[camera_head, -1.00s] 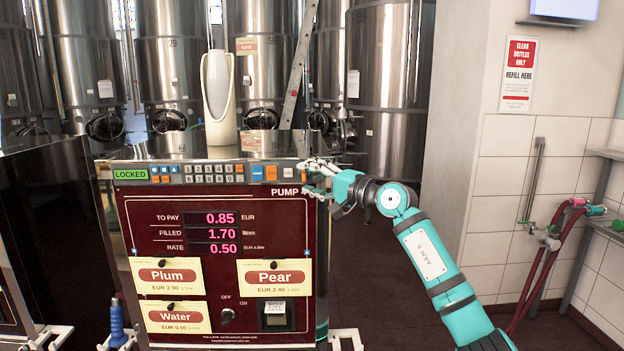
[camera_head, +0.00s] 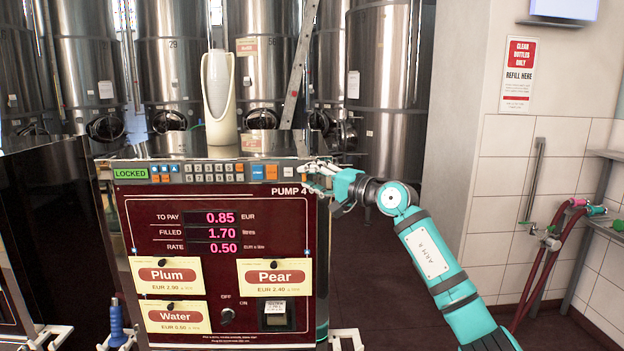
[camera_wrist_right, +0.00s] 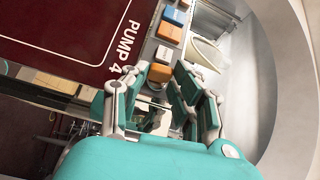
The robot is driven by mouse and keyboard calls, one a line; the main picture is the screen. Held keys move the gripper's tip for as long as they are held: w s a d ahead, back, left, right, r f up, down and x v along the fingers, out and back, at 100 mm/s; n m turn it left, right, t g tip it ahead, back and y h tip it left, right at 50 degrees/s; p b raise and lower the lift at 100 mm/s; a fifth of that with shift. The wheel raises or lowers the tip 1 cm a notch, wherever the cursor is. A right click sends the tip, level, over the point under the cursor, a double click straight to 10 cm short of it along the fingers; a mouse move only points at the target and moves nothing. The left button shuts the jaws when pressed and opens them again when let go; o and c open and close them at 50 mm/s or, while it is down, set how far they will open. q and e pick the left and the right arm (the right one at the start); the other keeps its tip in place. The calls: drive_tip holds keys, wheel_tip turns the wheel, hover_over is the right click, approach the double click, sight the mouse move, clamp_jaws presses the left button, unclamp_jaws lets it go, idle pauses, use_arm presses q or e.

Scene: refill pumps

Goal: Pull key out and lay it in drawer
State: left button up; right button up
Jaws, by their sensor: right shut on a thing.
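My right gripper (camera_head: 318,174) is at the right end of the keypad strip on the pump labelled PUMP 4 (camera_head: 250,199). Its fingers are closed together on something small, which they hide; at this spot on the panel it looks to be the key, but no key surface shows clearly. In the right wrist view the gripper (camera_wrist_right: 168,88) is beside the last orange button, at the panel's edge. The green display (camera_head: 130,174) reads LOCKED. I cannot make out an open drawer. My left gripper is not in view.
A cream bottle-shaped object (camera_head: 220,100) stands on top of the pump. Plum, Pear and Water cards hang on its front. Steel tanks (camera_head: 385,70) stand behind. Hoses (camera_head: 545,262) hang at the right wall. Floor right of the pump looks clear.

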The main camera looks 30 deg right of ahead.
drive_tip(key=shift+s+f, duration=0.1)
drive_tip(key=shift+s+a+b, duration=0.4)
drive_tip(key=shift+s+a, duration=0.1)
drive_tip(key=shift+s, duration=0.3)
drive_tip(key=shift+s+a+b, duration=0.4)
drive_tip(key=shift+s+a, duration=0.15)
drive_tip(key=shift+s, duration=0.3)
drive_tip(key=shift+s+a+b, duration=0.4)
drive_tip(key=shift+s+a, duration=0.1)
drive_tip(key=shift+s, duration=0.3)
drive_tip(key=s+a+f+n+g+y, duration=0.1)
drive_tip(key=s+a+f+y, duration=0.15)
drive_tip(key=a+f, duration=0.6)
drive_tip(key=s+a+f+n+y, duration=0.1)
drive_tip(key=s+a+f, duration=0.35)
drive_tip(key=f, duration=0.75)
drive_tip(key=s+a+f, duration=0.4)
drive_tip(key=s, duration=0.3)
drive_tip(key=s+a+f, duration=0.4)
drive_tip(key=s+f, duration=0.1)
drive_tip(key=s, duration=0.3)
drive_tip(key=shift+s, duration=0.25)
